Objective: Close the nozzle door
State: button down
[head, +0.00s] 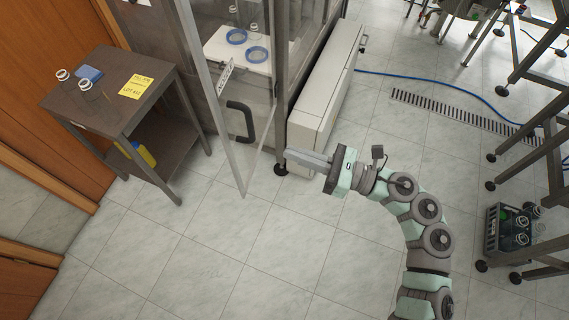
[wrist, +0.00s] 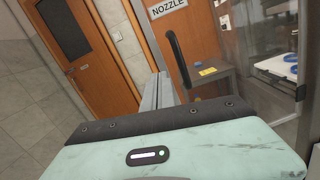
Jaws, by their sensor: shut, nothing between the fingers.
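The nozzle door (head: 231,150) is a clear glass panel standing open, swung out from the cabinet's front. It carries a black bar handle (head: 240,121) and a NOZZLE label (head: 225,78). In the wrist view the label (wrist: 167,8) is at the top and the handle (wrist: 178,60) stands just beyond my fingers. My gripper (head: 291,156) is shut and empty, to the right of the door and handle, pointing left toward them. In the head view a small gap shows between fingertips and door. In the wrist view the fingers (wrist: 157,92) are together.
A dark side table (head: 105,95) with bottles and a yellow note stands left of the door. A white low cabinet (head: 328,85) stands just behind my gripper. A crate of bottles (head: 510,228) sits at the right. The floor (head: 240,260) in front is clear.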

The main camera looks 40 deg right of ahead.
jog(key=s+d+f+h, duration=0.2)
jog(key=s+d+f, duration=0.1)
jog(key=d, duration=0.1)
jog(key=x, duration=1.4)
jog(key=shift+w+d+n+b, duration=0.25)
jog(key=shift+d+n+b, duration=0.05)
jog(key=shift+d+b, duration=0.1)
